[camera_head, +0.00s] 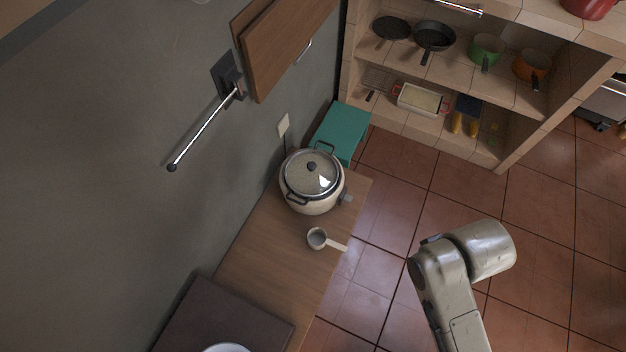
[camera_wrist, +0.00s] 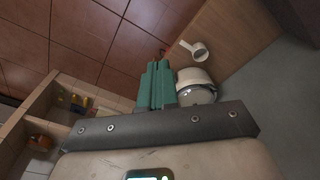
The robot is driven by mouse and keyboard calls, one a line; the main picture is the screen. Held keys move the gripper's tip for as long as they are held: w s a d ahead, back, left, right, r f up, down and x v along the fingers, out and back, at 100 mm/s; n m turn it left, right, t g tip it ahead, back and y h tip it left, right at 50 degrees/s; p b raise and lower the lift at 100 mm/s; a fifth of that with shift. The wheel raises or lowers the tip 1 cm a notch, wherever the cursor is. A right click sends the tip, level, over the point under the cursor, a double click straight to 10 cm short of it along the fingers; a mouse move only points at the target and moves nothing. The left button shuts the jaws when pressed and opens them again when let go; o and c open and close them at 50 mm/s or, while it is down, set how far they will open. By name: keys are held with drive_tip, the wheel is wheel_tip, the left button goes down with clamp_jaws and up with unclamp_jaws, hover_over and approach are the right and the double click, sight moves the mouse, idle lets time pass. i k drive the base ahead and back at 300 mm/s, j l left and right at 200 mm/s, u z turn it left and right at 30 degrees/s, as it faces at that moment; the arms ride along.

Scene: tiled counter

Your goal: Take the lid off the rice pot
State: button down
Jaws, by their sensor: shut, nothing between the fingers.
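The rice pot (camera_head: 313,203) stands upright on the wooden counter in the head view. Its glass lid (camera_head: 323,178), with a dark knob (camera_head: 312,167), sits on top. In the wrist view the pot's pale body (camera_wrist: 193,76) and lid (camera_wrist: 200,96) show just right of my fingers, partly hidden by the gripper's grey body. My gripper (camera_wrist: 157,63) has its greenish fingers together with nothing held. It does not appear to touch the pot. In the head view only part of my arm shows, at lower right, well apart from the pot.
A small pale cup with a handle (camera_head: 316,238) stands on the counter (camera_head: 265,245) in front of the pot. A teal box (camera_head: 343,128) is behind the pot. A wall cabinet (camera_head: 282,45) and a metal rod (camera_head: 205,127) project from the wall. Open tiled floor lies right of the counter.

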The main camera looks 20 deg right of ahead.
sight(310, 172)
drive_tip(key=i+l, duration=0.35)
drive_tip(key=i+l+z, duration=0.1)
drive_tip(key=i+l, duration=0.25)
drive_tip(key=i, duration=0.2)
drive_tip(key=i+l, duration=0.3)
drive_tip(key=i, duration=0.2)
drive_tip(key=i+l+z, duration=0.1)
drive_tip(key=i+l, duration=0.25)
drive_tip(key=i, duration=0.1)
